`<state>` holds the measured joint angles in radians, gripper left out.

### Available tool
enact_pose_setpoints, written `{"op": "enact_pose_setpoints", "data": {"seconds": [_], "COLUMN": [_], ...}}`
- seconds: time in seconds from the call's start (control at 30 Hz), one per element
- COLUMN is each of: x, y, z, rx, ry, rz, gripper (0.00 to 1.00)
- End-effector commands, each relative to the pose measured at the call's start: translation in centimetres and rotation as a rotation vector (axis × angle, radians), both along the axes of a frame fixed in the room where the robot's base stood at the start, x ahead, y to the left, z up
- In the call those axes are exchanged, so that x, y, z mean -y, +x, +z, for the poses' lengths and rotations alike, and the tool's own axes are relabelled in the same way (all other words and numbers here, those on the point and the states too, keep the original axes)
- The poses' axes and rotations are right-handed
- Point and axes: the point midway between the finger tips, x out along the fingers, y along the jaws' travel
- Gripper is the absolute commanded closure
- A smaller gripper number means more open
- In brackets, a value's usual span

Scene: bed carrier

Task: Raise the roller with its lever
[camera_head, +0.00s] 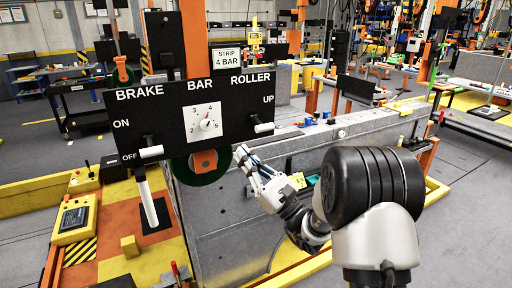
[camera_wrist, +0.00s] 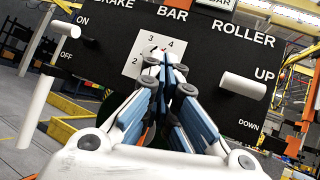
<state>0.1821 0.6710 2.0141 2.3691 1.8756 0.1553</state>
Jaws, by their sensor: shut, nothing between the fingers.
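A black control panel (camera_head: 190,105) carries a roller lever with a white handle (camera_head: 264,127) at its right side, under the words ROLLER and UP. In the wrist view the white roller handle (camera_wrist: 242,85) lies between the UP and DOWN labels, and I cannot tell exactly which it is set to. My gripper (camera_head: 243,155) is shut and empty, below and left of the roller handle. In the wrist view my gripper (camera_wrist: 166,65) has its fingertips together in front of the bar dial, left of the roller handle and apart from it.
The brake lever's white handle (camera_head: 151,151) is on the panel's left, beside OFF. The white bar dial (camera_head: 206,122) is in the middle. A green-rimmed wheel (camera_head: 203,165) sits under the panel. A long grey machine bed (camera_head: 300,150) runs behind my arm.

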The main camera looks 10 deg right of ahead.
Motion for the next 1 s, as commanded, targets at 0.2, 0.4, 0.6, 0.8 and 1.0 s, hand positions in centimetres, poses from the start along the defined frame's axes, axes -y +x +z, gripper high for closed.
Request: {"op": "enact_pose_setpoints", "data": {"seconds": [0.2, 0.4, 0.6, 0.8, 1.0], "x": [8.2, 9.7, 9.3, 8.9, 8.6], "y": [3.3, 3.7, 4.6, 5.7, 6.6], "z": [-5.9, -6.4, -5.2, -4.1, -3.3], "rx": [0.008, 0.016, 0.015, 0.014, 0.013], "ry": [0.19, 0.22, 0.219, 0.219, 0.22], "rz": [-0.256, -0.308, -0.306, -0.306, -0.305], "gripper": [1.0, 1.0, 1.0, 1.0, 1.0]}}
